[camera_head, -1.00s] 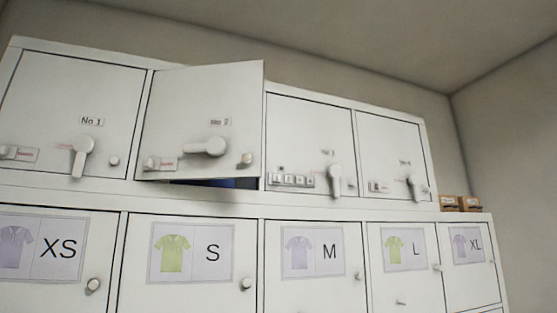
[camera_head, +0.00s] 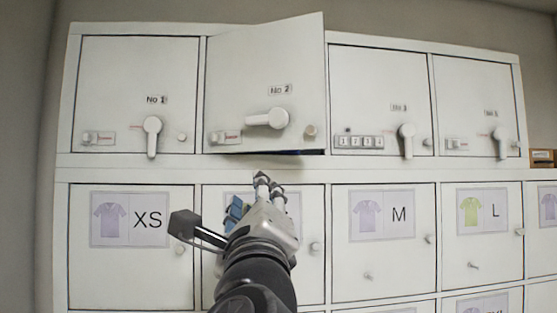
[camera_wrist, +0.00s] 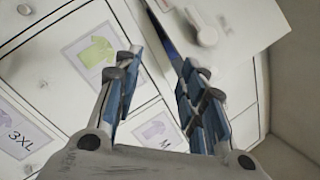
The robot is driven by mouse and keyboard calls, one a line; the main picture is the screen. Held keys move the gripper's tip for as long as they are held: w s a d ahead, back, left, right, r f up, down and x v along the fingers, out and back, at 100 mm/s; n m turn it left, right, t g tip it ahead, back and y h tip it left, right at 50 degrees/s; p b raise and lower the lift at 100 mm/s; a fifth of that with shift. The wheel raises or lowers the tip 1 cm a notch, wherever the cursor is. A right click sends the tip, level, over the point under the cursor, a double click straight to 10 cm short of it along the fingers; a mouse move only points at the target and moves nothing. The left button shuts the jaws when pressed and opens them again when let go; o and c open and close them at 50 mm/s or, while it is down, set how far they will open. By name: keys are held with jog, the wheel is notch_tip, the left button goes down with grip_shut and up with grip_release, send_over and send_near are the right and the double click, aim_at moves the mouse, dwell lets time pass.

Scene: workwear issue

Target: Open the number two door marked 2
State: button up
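The number two door (camera_head: 245,70) is a white upper-row locker door labelled No 2. It stands ajar, its right edge swung out and a dark gap showing below it. Its lever handle (camera_head: 266,119) lies sideways, and a small round knob (camera_head: 310,131) sits near its right edge. My gripper (camera_head: 270,186) is just below this door, in front of the lower S locker door. In the wrist view its blue-padded fingers are apart with nothing between them, and the number two door (camera_wrist: 235,22) shows beyond them at upper right. I cannot tell whether a finger touches the door.
Door No 1 (camera_head: 120,75) and door No 3 (camera_head: 375,80) beside it are closed, their levers hanging down. Lower doors marked XS (camera_head: 130,270) and M (camera_head: 385,265) are closed. Small brown boxes (camera_head: 542,158) stand at the far right.

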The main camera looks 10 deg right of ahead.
notch_tip(320, 180, up, 6)
jog(key=s+d+m+g+h+p, duration=0.1)
jog(key=d+m+g+h+p, duration=0.15)
jog(key=m+h, duration=0.85)
jog(key=m+p, duration=0.5)
jog(key=p, duration=0.1)
send_near(310, 129)
jog(key=shift+y, duration=0.4)
jog(key=x, duration=0.8)
jog(key=shift+d+r, duration=0.2)
jog(key=shift+d, duration=0.05)
jog(key=shift+b, duration=0.3)
jog(key=shift+c, duration=0.6)
grip_shut()
